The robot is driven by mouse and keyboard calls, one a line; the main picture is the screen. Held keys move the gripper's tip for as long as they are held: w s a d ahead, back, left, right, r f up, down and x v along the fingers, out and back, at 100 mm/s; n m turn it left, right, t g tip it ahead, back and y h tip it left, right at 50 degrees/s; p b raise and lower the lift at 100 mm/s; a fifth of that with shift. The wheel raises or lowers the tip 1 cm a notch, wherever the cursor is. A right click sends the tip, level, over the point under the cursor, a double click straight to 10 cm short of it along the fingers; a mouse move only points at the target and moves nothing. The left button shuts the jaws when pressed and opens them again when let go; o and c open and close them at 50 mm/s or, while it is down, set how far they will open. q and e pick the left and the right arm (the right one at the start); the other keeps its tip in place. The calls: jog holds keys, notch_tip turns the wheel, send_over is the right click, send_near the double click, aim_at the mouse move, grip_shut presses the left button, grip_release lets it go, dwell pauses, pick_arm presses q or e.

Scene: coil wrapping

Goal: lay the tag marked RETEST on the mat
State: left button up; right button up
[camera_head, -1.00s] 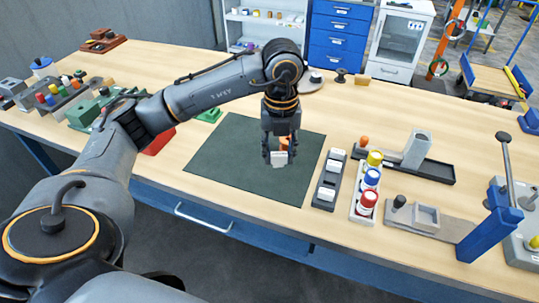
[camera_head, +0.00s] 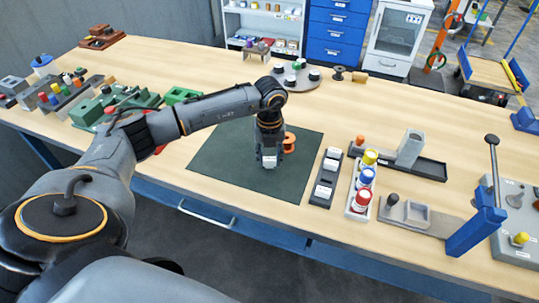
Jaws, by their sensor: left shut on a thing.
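A small white tag (camera_head: 269,161) is between the fingertips of my left gripper (camera_head: 268,156), which is shut on it. Its marking is too small to read. The gripper points down over the middle of the dark green mat (camera_head: 222,165); I cannot tell whether the tag touches the mat. An orange coil or spool (camera_head: 290,142) stands on the mat just right of the gripper, partly hidden by it. My right gripper is not in view.
A dark holder (camera_head: 324,184) with white labelled pieces stands right of the mat. Beside it is a tray of yellow, blue and red-topped jars (camera_head: 364,184). A round tray (camera_head: 291,82) with small items is behind. The mat's left part is clear.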

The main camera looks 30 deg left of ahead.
aim_at(270, 159)
pick_arm(q)
jog(key=shift+f, duration=0.1)
jog(key=o, duration=0.9)
jog(key=shift+r, duration=0.3)
jog(key=shift+r+b, duration=1.6)
jog(key=shift+r, duration=4.25)
